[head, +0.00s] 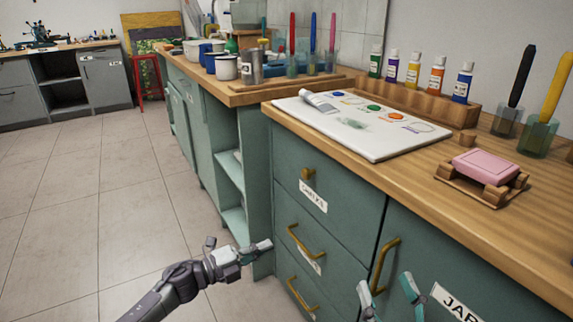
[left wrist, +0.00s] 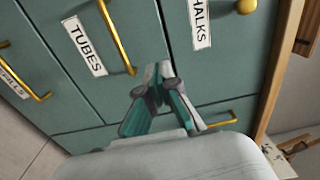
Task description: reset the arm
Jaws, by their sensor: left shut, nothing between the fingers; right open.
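My left gripper (head: 264,245) reaches in from the left in the head view, low in front of the teal drawer cabinet (head: 335,262). Its fingers are shut with nothing between them. In the left wrist view the shut fingertips (left wrist: 158,72) point at the drawer fronts, between the TUBES label (left wrist: 85,46) and the CHALKS label (left wrist: 200,22). I cannot tell whether they touch the cabinet. My right gripper (head: 390,290) is open and empty at the bottom of the head view, in front of the cabinet door. Its arm is out of view.
The drawers look closed; their brass handles (head: 306,243) stick out. The wooden countertop (head: 420,180) above holds a white palette board (head: 365,137), paint bottles (head: 436,76), brush cups (head: 538,136) and a pink block (head: 489,167) on a wooden stand. Tiled floor (head: 75,215) lies clear at left.

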